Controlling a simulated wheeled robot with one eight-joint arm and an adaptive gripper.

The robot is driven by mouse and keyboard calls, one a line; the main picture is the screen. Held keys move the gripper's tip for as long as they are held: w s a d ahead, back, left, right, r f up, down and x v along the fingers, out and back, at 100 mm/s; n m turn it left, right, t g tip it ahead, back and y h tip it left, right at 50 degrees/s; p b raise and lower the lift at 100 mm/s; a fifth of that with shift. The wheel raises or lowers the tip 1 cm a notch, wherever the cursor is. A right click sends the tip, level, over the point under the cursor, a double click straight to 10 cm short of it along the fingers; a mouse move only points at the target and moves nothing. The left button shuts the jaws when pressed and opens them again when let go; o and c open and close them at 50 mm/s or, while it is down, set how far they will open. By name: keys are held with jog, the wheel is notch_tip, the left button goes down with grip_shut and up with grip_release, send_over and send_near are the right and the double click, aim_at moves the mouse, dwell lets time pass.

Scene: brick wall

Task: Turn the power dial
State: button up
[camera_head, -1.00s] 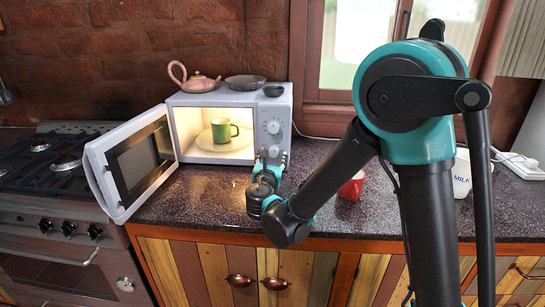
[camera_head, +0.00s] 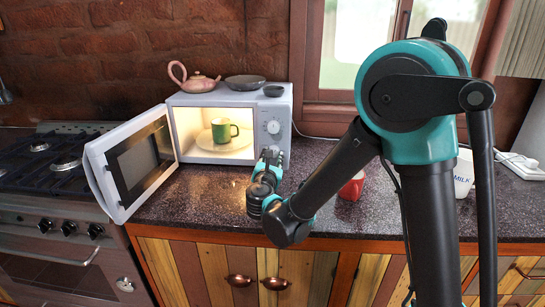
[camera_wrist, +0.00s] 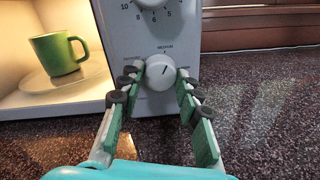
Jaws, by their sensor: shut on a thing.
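The white microwave (camera_head: 228,101) stands on the counter with its door (camera_head: 135,165) swung open to the left. Its power dial (camera_wrist: 160,73) is the lower white knob, under the label "MEDIUM" in the wrist view. My gripper (camera_wrist: 160,74) has one finger on each side of this dial and is shut on it. In the head view my gripper (camera_head: 272,158) is at the lower right of the microwave front and hides the dial. The upper dial (camera_head: 273,127) is clear of the fingers and is partly cut off in the wrist view.
A green mug (camera_head: 221,132) stands on the plate (camera_head: 208,141) inside the lit microwave. A pink teapot (camera_head: 198,83) and dark bowls (camera_head: 245,82) sit on top. A red mug (camera_head: 351,187) and a milk container (camera_head: 463,178) stand on the counter to the right.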

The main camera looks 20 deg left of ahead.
jog(key=m, duration=1.1)
jog(key=shift+d+m+g+y, duration=0.1)
jog(key=shift+m+g+y, duration=0.2)
jog(key=shift+m, duration=0.1)
dwell(0.3)
jog(key=o, duration=1.2)
jog(key=shift+c, duration=0.2)
jog(key=v, duration=1.2)
